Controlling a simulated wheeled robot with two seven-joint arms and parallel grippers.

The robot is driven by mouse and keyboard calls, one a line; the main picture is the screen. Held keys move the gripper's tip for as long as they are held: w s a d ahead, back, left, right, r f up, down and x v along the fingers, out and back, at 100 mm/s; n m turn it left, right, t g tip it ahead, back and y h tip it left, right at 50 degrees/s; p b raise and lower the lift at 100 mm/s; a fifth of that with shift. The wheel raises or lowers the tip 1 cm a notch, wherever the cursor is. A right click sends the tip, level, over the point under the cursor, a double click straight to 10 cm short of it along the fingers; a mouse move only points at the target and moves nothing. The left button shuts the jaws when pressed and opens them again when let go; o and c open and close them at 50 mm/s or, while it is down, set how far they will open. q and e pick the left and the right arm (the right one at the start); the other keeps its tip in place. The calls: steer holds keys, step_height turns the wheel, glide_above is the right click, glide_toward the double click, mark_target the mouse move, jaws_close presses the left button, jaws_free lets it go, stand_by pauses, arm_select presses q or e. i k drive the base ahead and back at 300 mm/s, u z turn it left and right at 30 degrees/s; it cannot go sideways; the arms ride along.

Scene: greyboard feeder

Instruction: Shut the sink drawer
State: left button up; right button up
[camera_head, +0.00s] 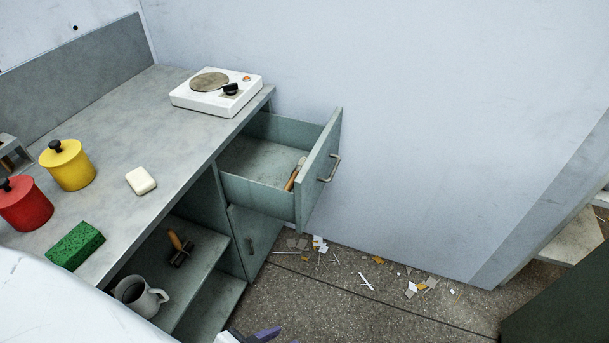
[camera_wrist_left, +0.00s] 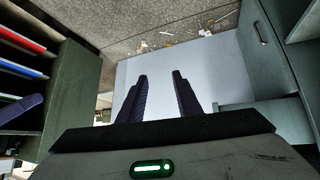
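The sink drawer (camera_head: 258,192) is grey-green and stands pulled out from under the right end of the counter in the head view. Its front panel (camera_head: 318,172) bears a metal handle (camera_head: 329,168). A wooden-handled tool (camera_head: 295,176) lies inside. My left gripper (camera_wrist_left: 160,88) is open and empty in the left wrist view, its two dark fingers apart. In that view, a grey-green piece at the right (camera_wrist_left: 265,116) seems to be part of the drawer. In the head view only a purple tip (camera_head: 267,334) shows at the bottom edge, below and apart from the drawer. My right gripper is out of view.
On the counter (camera_head: 150,110) stand a hot plate (camera_head: 216,94), yellow pot (camera_head: 67,165), red pot (camera_head: 24,204), white soap (camera_head: 141,181) and green sponge (camera_head: 75,245). A mug (camera_head: 138,295) sits on the open shelf. Debris litters the floor. A dark cabinet (camera_wrist_left: 75,95) stands left in the wrist view.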

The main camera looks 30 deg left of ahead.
mark_target(255, 167)
steer(key=u, duration=0.65)
steer(key=i, duration=1)
steer(key=k, duration=0.5)
steer(key=u, duration=1.6)
steer(key=k, duration=0.6)
steer(key=z, duration=0.95)
steer(key=i, duration=0.95)
